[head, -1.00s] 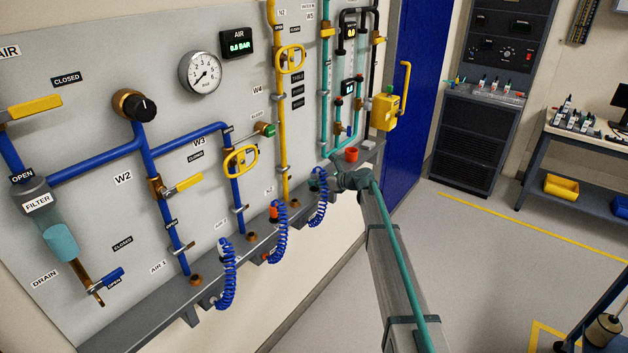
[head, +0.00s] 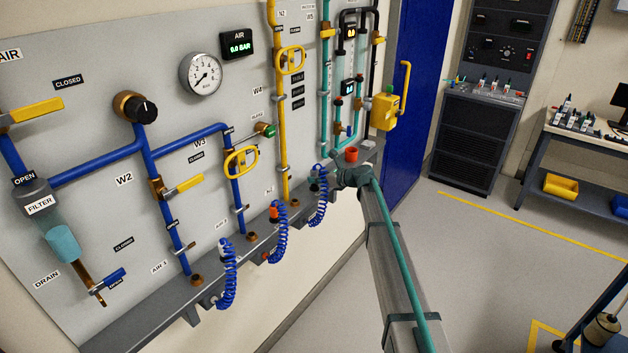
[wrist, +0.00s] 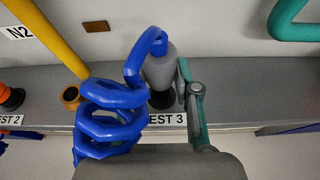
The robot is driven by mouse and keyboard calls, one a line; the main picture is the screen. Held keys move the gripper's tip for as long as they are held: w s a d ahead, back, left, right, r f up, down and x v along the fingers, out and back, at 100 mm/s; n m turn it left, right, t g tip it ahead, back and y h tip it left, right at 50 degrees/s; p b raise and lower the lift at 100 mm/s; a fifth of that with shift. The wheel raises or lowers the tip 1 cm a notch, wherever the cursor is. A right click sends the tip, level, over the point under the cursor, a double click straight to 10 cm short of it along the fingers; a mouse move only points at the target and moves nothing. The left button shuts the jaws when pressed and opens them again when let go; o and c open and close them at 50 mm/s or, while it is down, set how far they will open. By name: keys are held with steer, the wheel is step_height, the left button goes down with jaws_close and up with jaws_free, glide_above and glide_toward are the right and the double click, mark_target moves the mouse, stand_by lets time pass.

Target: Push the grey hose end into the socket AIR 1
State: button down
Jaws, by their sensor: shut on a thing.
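The grey hose end (wrist: 160,70) stands upright in the wrist view, above the black seat by the REST 3 label. A blue coiled hose (wrist: 108,118) loops from its top and covers part of my gripper. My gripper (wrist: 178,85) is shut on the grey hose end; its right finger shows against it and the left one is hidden. In the head view my gripper (head: 322,182) is at the far right end of the ledge. The brass socket by the AIR 1 label (head: 197,280) is at lower left on the ledge, well apart from my gripper.
Two more blue coiled hoses (head: 228,275) hang along the ledge (head: 150,312) between AIR 1 and my gripper. One has an orange end (head: 274,212). Yellow valve handles (head: 240,162) stick out from the panel. An orange cap (head: 351,154) is behind my gripper.

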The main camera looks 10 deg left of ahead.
mark_target(317, 171)
steer(key=shift+r+p, duration=1.55)
steer(key=shift+r, duration=1.15)
steer(key=shift+d, duration=0.1)
steer(key=s+d+f+m+t+h, duration=0.1)
steer(key=s+d, duration=0.5)
steer(key=d, duration=0.6)
steer(key=s+d+f+m+t+h, duration=0.1)
steer(key=s+d+m, duration=0.1)
steer(key=s+d, duration=1.75)
steer(key=s, duration=0.2)
steer(key=s+a+r+n+g+y, duration=0.1)
steer(key=s+a+n, duration=0.1)
steer(key=s, duration=1.3)
steer(key=shift+a, duration=0.5)
